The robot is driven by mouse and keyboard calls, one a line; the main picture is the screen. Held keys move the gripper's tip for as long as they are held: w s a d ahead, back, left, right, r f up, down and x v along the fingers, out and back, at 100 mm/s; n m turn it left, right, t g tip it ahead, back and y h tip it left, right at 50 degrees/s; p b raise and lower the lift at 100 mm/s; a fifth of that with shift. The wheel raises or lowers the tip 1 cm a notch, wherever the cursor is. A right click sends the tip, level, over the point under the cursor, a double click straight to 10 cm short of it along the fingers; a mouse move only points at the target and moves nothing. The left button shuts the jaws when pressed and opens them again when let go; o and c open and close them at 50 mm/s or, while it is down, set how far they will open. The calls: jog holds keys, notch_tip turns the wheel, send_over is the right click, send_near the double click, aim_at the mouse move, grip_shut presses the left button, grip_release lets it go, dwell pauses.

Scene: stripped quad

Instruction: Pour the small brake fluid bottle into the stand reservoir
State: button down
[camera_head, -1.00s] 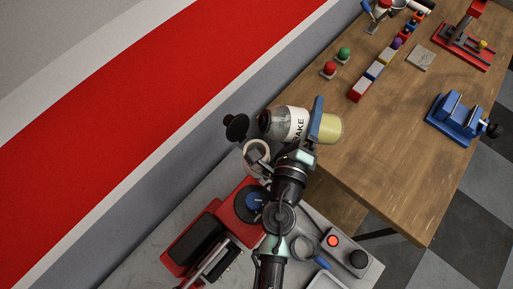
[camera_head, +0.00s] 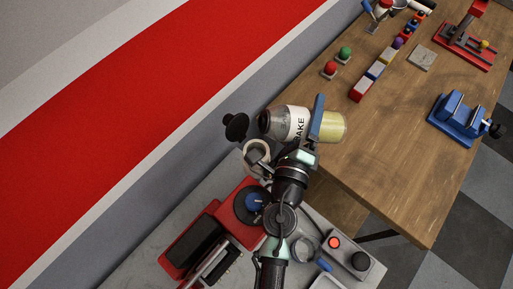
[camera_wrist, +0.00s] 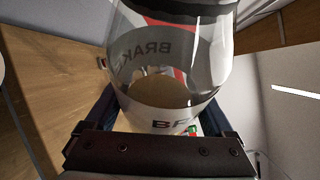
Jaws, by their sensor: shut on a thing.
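My gripper (camera_head: 308,132) is shut on the clear brake fluid bottle (camera_head: 292,123), with one blue finger showing across it. The bottle has a white label reading BRAKE, a dark neck end at left and pale yellow fluid at its right end. It appears tilted; the exact angle is hard to tell. In the wrist view the bottle (camera_wrist: 170,70) fills the space between the fingers, dark end at the top. No stream of fluid shows.
A black round knob-like piece (camera_head: 236,127) is beside the cup. Below are a red machine (camera_head: 212,238) and a grey box with a red button (camera_head: 334,242). The wooden table (camera_head: 400,165) holds a blue vise (camera_head: 463,118), coloured blocks and red and green buttons.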

jog(key=shift+r+n+t+b, duration=0.4)
jog(key=shift+r+n+b, duration=0.35)
jog(key=shift+r+n, duration=0.2)
dwell(2.0)
jog(key=shift+n+b, duration=0.35)
jog(key=shift+b, duration=0.05)
dwell(0.5)
